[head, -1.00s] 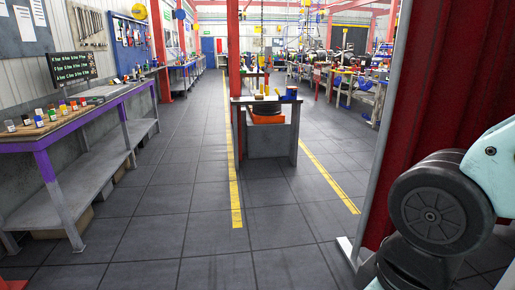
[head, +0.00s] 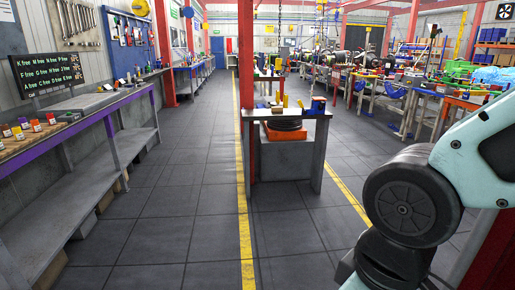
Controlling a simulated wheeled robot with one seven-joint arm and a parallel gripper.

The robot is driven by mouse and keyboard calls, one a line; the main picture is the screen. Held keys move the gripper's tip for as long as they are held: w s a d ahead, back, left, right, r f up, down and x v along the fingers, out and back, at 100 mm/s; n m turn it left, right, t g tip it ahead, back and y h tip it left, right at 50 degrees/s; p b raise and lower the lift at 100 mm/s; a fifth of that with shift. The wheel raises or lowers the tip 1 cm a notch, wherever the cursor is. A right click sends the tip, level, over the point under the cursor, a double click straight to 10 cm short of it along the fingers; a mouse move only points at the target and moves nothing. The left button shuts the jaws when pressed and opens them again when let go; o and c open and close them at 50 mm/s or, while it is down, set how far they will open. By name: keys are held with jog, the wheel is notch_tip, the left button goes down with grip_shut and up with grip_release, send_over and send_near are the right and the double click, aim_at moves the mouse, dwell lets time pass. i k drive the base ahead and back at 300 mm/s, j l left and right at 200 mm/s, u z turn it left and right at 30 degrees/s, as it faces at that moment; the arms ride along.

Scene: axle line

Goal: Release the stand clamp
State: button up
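I cannot make out a stand clamp in the head view; things on the far benches are too small to tell. My gripper is out of the picture. Only the dark joint and pale links of my own arm show at the lower right.
A small grey bench (head: 320,140) stands ahead at a red post (head: 246,90), with an orange crate (head: 288,133) beneath. A long purple-edged bench (head: 85,124) runs along the left. Benches with blue bins (head: 394,92) line the right. The floor (head: 190,190) between is clear, with yellow lines (head: 243,210).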

aim_at(302, 107)
jog(key=i+j, duration=0.1)
jog(key=i, duration=1.85)
jog(key=i+j+z, duration=0.1)
jog(key=i+z, duration=0.3)
jog(key=i, duration=0.45)
jog(key=i+j, duration=0.15)
jog(key=i, duration=0.25)
jog(key=i+j, duration=0.2)
jog(key=i, duration=0.15)
jog(key=i+j+z, duration=0.1)
jog(key=i, duration=0.3)
